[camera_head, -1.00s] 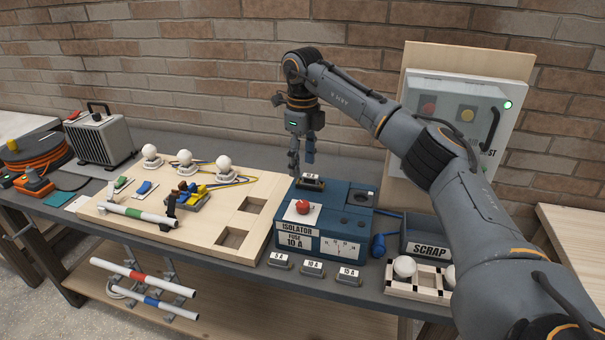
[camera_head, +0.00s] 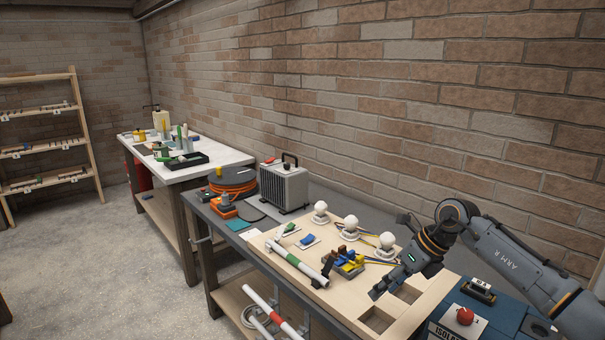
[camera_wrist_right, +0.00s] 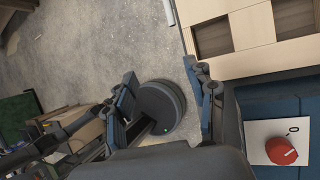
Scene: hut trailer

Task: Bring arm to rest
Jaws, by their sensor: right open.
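My right arm comes in from the right in the head view. Its gripper (camera_head: 382,287) is tilted down over the right end of the pale wooden board (camera_head: 343,296), beside the square cut-outs. In the right wrist view the two fingers (camera_wrist_right: 163,88) stand apart with nothing between them; the floor and my round dark base show below. The blue isolator box (camera_head: 449,315) with its red knob (camera_head: 465,316) lies under the forearm, partly cut off by the frame. My left gripper does not show in the head view.
The board carries white bulbs (camera_head: 351,222), a green-and-white tube (camera_head: 297,262) and coloured connectors (camera_head: 347,260). Behind stand a grey heater (camera_head: 284,187) and an orange cable reel (camera_head: 232,184). A white-topped table (camera_head: 213,153) and shelves (camera_head: 45,148) are farther left. The floor at left is clear.

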